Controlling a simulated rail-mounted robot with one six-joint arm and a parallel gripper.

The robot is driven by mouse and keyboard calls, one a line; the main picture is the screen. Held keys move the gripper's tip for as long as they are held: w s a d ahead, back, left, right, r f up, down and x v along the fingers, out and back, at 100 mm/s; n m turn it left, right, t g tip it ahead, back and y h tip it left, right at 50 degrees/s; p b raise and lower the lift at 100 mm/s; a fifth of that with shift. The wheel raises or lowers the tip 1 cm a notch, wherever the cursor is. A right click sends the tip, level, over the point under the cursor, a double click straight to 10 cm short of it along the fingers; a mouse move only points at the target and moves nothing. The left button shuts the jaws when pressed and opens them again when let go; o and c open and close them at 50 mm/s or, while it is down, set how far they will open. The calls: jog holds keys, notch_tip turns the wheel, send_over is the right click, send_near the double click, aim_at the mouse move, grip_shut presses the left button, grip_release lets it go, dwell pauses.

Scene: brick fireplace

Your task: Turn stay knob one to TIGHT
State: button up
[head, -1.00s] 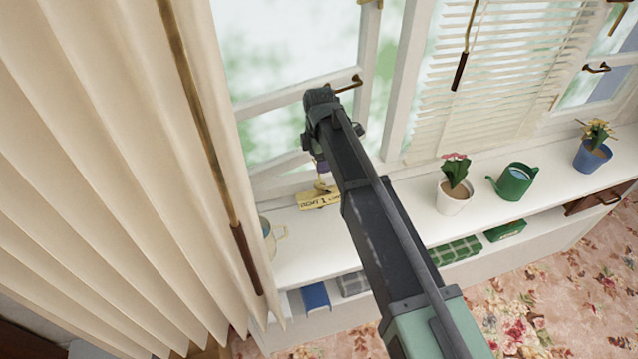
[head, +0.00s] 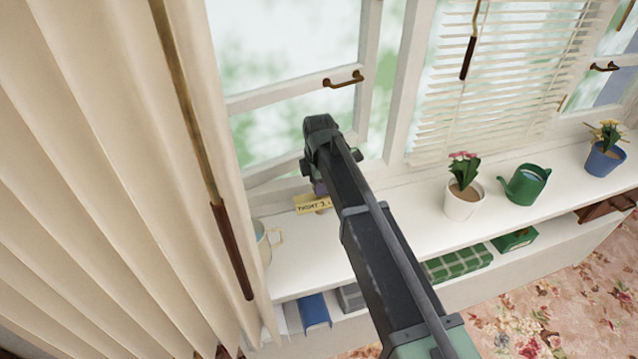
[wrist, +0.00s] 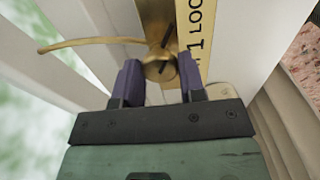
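Stay knob one is a round brass knob (wrist: 160,68) with a dark line across its face, slanting up to the right in the wrist view. It sits on a brass plate (wrist: 156,20), beside a yellow label (wrist: 193,30) reading "1 LOO", cut off. A curved brass arm (wrist: 85,43) extends left from near the knob. My gripper (wrist: 159,72) has purple fingers on either side of the knob, apart, with slim gaps visible. In the head view the yellow label (head: 308,205) reads "TIGHT 1"; my arm hides its right end, and the knob is hidden.
A cream curtain (head: 90,180) with a wooden-handled rod hangs at left. A cream jug (head: 266,243) stands on the white sill (head: 400,222) beside it. A potted plant (head: 463,198) and green watering can (head: 526,184) stand right of my arm. The window frame (head: 290,92) is behind.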

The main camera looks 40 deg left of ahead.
jog(key=shift+c, duration=0.9)
jog(key=shift+m, duration=0.3)
jog(key=m, duration=1.6)
jog(key=shift+m, duration=0.4)
jog(key=m, duration=0.5)
jog(key=shift+m, duration=0.3)
